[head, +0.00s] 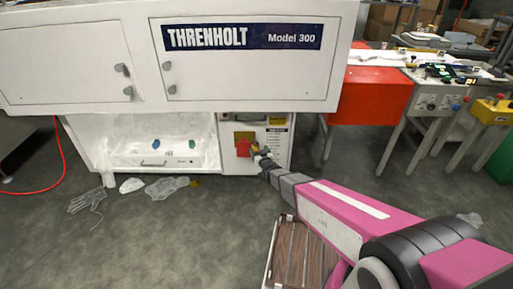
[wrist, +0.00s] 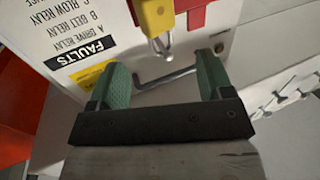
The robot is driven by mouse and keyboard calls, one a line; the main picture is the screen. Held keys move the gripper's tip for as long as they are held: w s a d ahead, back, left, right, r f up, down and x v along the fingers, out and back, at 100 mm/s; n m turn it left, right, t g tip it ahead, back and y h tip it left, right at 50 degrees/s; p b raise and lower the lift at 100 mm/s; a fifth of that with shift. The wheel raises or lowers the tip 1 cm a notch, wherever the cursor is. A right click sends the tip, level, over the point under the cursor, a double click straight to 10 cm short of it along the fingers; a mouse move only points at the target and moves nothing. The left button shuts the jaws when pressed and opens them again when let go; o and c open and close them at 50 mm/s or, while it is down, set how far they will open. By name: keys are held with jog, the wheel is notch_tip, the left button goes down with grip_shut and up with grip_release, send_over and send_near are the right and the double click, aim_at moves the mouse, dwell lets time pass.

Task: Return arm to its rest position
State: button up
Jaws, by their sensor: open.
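My gripper (head: 262,154) is at the end of my outstretched pink and grey arm, in front of the lower right panel (head: 272,135) of the white Threnholt machine. In the wrist view my gripper (wrist: 165,76) is open, with two green finger pads apart. A thin grey metal bar (wrist: 166,77) shows between and beyond the pads; I cannot tell whether they touch it. A yellow piece with a metal loop (wrist: 156,18) hangs close past the fingertips, beside a red part (wrist: 196,14). In the head view the red tag (head: 243,147) is just left of my gripper.
The machine's upper cabinet (head: 240,75) overhangs the panel. Clear film scraps (head: 168,186) and a clear glove (head: 88,201) lie on the floor at left. A wooden slatted thing (head: 300,256) is under my arm. A red-sided table (head: 368,95) stands at right. Grey floor is free at front left.

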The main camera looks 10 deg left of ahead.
jog(key=s+d+r+m+g+h, duration=0.2)
jog(key=d+g+h, duration=0.15)
jog(key=d, duration=0.85)
jog(key=s+d+r+m+g+h, duration=0.2)
jog(key=d+r+h, duration=0.15)
jog(key=d, duration=0.85)
jog(key=s+d+r+m+g+h, duration=0.1)
jog(key=s+d+r+g, duration=0.3)
jog(key=s+d, duration=0.4)
jog(key=s+d+r+m+g+h, duration=0.1)
jog(key=s+d+r+g, duration=0.2)
jog(key=s+d, duration=0.6)
jog(key=shift+s+d+r+m+g+h, duration=0.15)
jog(key=shift+d+r+m+g+h, duration=0.25)
jog(key=shift+g, duration=0.85)
jog(key=shift+f, duration=0.1)
